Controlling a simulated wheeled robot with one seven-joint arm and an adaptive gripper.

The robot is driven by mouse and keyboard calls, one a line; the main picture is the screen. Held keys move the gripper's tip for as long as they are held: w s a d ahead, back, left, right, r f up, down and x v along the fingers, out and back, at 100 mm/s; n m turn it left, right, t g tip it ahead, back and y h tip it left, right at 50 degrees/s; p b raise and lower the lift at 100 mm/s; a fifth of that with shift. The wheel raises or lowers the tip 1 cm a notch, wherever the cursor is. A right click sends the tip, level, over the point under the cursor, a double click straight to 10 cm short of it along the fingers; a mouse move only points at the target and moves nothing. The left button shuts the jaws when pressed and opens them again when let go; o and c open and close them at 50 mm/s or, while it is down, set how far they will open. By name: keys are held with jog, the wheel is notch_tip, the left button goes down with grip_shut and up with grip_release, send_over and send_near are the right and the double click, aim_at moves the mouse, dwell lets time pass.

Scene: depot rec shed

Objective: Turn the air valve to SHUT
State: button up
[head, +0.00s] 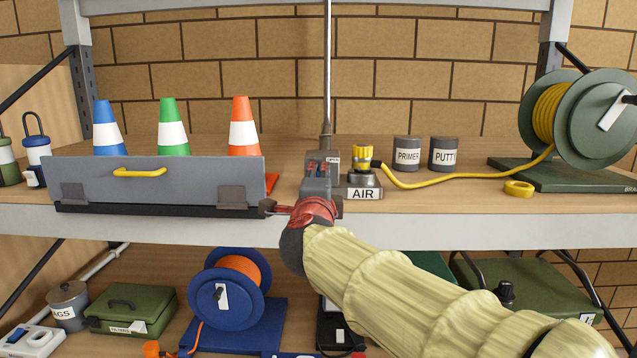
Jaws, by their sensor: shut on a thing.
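The air valve stands on the shelf at the foot of a thin vertical pipe (327,70), with an AIR plate (363,194) beside it. A yellow hose fitting (362,155) sits on a dark base just right of it. My gripper (321,168) is at the valve, reaching in from the lower right, and is shut on the valve's handle. My gripper and wrist hide most of the valve body and the handle, so its angle cannot be told. Small labels show by the fingers, too small to read.
A grey panel with a yellow handle (140,173) stands left, before blue, green and orange cones (243,128). A yellow hose (450,180) runs right to a green reel (590,120). PRIMER (407,154) and PUTTY (443,154) tins stand behind it. The lower shelf is crowded.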

jog(key=o, duration=1.2)
jog(key=shift+c, duration=0.2)
jog(key=s, duration=1.2)
jog(key=shift+a, duration=0.2)
